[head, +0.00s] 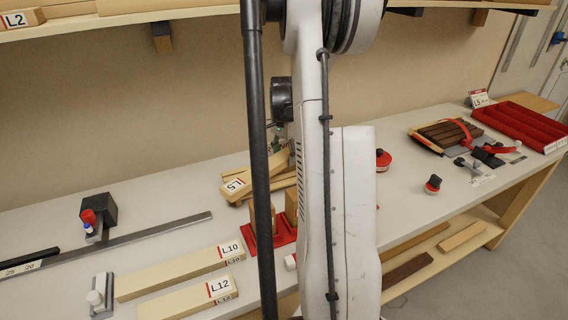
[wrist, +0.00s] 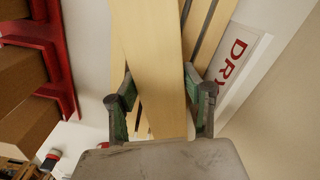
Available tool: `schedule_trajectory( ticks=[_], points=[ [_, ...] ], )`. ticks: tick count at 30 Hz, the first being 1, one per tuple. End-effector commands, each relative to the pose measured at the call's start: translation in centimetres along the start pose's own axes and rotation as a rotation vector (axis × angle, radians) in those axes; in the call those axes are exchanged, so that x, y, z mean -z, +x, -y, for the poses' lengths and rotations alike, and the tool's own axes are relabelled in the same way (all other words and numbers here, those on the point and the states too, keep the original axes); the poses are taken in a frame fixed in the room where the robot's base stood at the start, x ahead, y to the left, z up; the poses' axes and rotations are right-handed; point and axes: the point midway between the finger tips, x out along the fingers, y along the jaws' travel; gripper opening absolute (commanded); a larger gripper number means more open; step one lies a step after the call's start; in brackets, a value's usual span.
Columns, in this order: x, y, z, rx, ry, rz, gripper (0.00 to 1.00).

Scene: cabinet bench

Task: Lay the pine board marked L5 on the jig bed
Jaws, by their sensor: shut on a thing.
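The pine board marked L5 (head: 255,176) lies slanted on top of other pale boards, left of my arm in the head view. In the wrist view my gripper (wrist: 160,112) has one finger on each side of a pale board (wrist: 152,50) and is shut on it. Its label does not show there, but its place matches the L5 board. In the head view the gripper is mostly hidden behind my arm. A red fixture with upright wood blocks (head: 284,233) stands just in front of the stack. I cannot tell for sure which thing is the jig bed.
Boards L10 (head: 180,272) and L12 (head: 190,300) lie at the front left. A long steel bar (head: 150,232) lies behind them. A shelf overhangs the back.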

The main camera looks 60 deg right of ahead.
Motion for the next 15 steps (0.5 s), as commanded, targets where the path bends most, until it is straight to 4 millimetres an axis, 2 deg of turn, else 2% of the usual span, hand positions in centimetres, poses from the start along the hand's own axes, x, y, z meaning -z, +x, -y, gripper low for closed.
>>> schedule_trajectory(
  ticks=[6,15],
  points=[
    [0.0,2.8,0.0,0.000,0.000,0.000,0.01],
    [-0.1,3.2,0.0,0.000,0.000,0.000,0.01]
  ],
)
